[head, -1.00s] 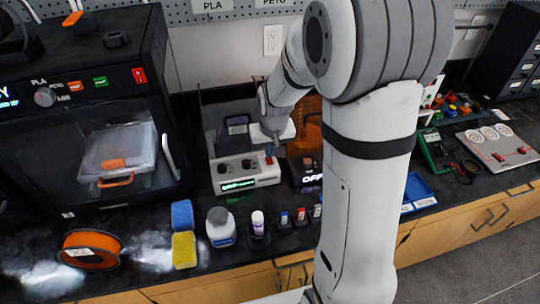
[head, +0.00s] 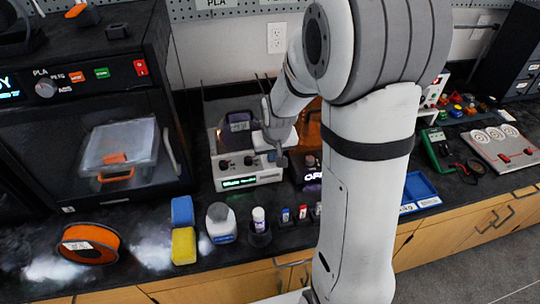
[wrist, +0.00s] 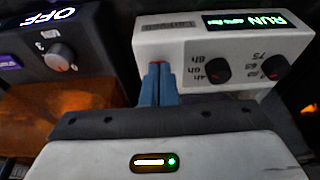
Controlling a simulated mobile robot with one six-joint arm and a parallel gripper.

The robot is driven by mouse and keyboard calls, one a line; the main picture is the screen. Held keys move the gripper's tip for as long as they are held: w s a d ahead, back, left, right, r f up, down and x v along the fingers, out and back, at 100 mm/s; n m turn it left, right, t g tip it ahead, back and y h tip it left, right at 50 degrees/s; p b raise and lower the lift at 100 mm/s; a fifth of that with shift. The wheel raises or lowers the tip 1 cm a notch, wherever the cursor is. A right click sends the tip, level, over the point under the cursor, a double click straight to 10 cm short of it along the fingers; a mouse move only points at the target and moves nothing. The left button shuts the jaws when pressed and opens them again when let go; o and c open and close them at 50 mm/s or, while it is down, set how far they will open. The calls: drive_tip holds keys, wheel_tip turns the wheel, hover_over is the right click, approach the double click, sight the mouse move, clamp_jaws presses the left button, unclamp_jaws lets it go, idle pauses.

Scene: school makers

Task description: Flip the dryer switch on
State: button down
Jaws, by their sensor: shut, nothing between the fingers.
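A white box that looks like the dryer (head: 247,178) stands on the dark bench, with two black dials and a lit display reading RUN in the wrist view (wrist: 190,48). The dials bear hour and temperature marks. A small red switch (wrist: 157,63) is on its front panel, beside the hour dial. My gripper (wrist: 158,76) is shut and empty, its blue fingertips at the switch, seeming to touch it and hiding part of it. In the head view my gripper (head: 279,160) is at the right end of the box's front.
A dark unit reading OFF (head: 310,175) stands close to the right of the white box. A large black cabinet (head: 85,120) stands left. A white bottle (head: 221,222), a yellow sponge (head: 183,246) and an orange spool (head: 90,245) sit along the front edge.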

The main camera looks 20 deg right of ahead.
drive_tip(key=shift+w+d+r, duration=0.1)
drive_tip(key=shift+w+r, duration=0.25)
drive_tip(key=shift+w, duration=0.4)
drive_tip(key=shift+r+p, duration=0.25)
drive_tip(key=shift+p, duration=0.15)
drive_tip(key=p+v, duration=0.2)
drive_tip(key=v, duration=0.1)
drive_tip(key=p+v, duration=0.1)
drive_tip(key=shift+w+r, duration=0.3)
drive_tip(key=shift+w, duration=0.05)
drive_tip(key=s+b+v, duration=0.1)
drive_tip(key=s+v, duration=0.1)
drive_tip(key=v, duration=0.7)
drive_tip(key=shift+f, duration=0.3)
